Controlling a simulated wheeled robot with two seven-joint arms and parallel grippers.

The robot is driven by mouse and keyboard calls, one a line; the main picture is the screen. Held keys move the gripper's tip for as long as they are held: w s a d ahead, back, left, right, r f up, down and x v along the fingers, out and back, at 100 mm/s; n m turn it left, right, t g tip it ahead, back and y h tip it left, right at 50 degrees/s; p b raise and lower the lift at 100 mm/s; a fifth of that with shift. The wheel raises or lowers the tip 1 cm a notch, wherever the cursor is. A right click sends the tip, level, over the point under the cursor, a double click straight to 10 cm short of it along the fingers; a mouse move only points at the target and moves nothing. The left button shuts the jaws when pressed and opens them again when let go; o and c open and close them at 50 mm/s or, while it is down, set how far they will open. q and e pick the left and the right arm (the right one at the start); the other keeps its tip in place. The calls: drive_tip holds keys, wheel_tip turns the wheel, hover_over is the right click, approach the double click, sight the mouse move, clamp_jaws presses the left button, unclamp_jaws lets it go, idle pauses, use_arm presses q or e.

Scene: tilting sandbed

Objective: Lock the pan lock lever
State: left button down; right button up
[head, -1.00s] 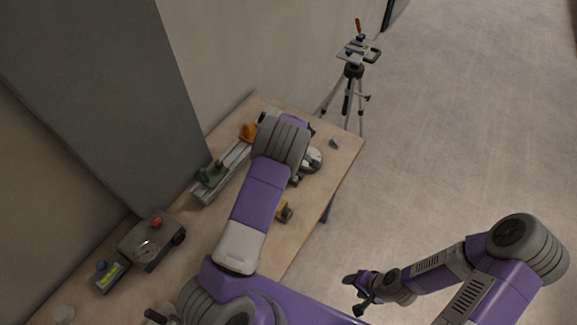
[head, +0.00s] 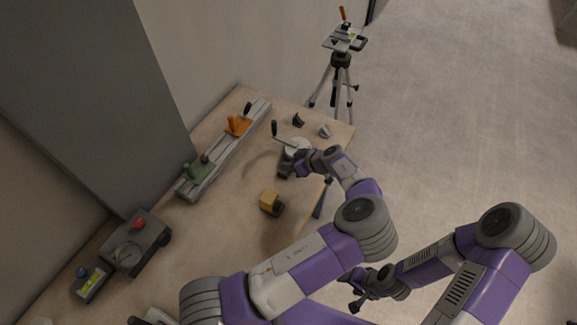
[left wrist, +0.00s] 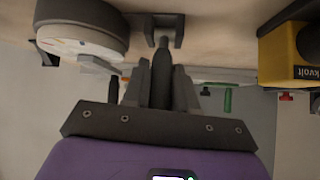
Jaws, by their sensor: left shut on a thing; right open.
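My left gripper (head: 292,170) is beside a round white-topped device (head: 296,148) on the table's right part. In the left wrist view its fingers (left wrist: 160,92) are shut on a dark lever (left wrist: 163,62), whose far end meets a dark forked bracket. The device's white dial (left wrist: 75,45) is just left of the lever. A tripod (head: 341,62) with a flat head and an orange-tipped handle stands beyond the table. No label shows which lever is the pan lock. My right gripper (head: 358,290) is open, empty and away from the table.
A yellow block (head: 269,201) lies near the left gripper and also shows in the left wrist view (left wrist: 288,55). A rail (head: 228,150) with green and orange clamps and a grey box (head: 137,243) with a red knob are further left. Small dark and grey pieces lie behind the device.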

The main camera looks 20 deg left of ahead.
use_arm(q)
drive_tip(key=shift+d+f+y+b, duration=0.1)
drive_tip(key=shift+d+y+b, duration=0.1)
drive_tip(key=shift+y+b, duration=0.1)
drive_tip(key=c, duration=1)
unclamp_jaws()
drive_tip(key=shift+o, duration=0.2)
drive_tip(key=v, duration=0.7)
drive_tip(key=shift+d, duration=0.25)
drive_tip(key=shift+s, duration=0.1)
